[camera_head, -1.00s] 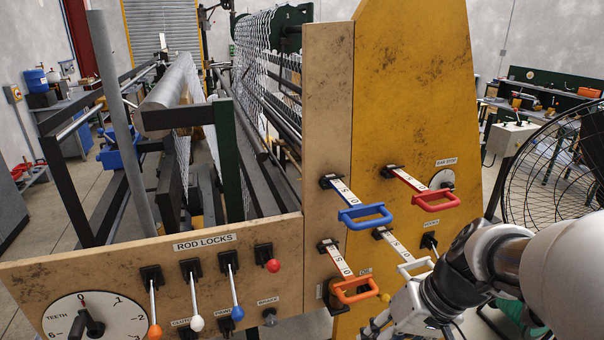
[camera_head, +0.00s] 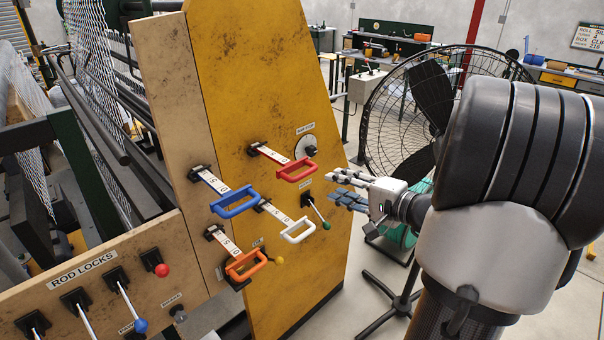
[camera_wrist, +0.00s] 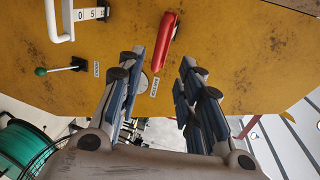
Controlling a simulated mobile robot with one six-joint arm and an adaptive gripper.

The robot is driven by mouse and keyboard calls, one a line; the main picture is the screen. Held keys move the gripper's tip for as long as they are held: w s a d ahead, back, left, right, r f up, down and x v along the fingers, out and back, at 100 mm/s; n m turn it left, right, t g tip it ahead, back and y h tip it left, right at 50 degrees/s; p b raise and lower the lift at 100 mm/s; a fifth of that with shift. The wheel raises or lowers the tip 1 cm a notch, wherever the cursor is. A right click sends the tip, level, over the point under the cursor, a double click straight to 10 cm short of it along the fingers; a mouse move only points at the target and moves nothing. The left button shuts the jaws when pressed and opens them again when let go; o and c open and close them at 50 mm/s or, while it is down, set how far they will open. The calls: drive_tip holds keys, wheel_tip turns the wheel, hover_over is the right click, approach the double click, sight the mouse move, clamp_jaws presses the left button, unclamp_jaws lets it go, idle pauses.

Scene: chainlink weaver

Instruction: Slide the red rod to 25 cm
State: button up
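The red rod's handle (camera_head: 298,170) is a red loop at the end of a pale, numbered rod (camera_head: 270,154) that sticks out of the yellow panel (camera_head: 240,70). The numbers by the handle are too small to read surely. My gripper (camera_head: 345,187) is to the right of the red handle, apart from it, with its fingers spread and empty. In the wrist view, the red handle (camera_wrist: 163,40) shows edge-on ahead, between and beyond the open fingertips (camera_wrist: 162,68).
Blue (camera_head: 234,205), white (camera_head: 297,230) and orange (camera_head: 246,265) handles sit near the red one. A green-knobbed lever (camera_head: 316,212) is just below it. The red-knobbed rod lock (camera_head: 155,265) is at lower left. A large fan (camera_head: 430,100) stands behind my arm.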

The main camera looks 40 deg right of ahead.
sight(306, 175)
drive_tip(key=x, duration=1.2)
drive_tip(key=shift+w+a+f+p, duration=0.1)
drive_tip(key=shift+w+a+p, duration=0.05)
drive_tip(key=shift+w+p, duration=0.2)
drive_tip(key=shift+c, duration=0.5)
clamp_jaws()
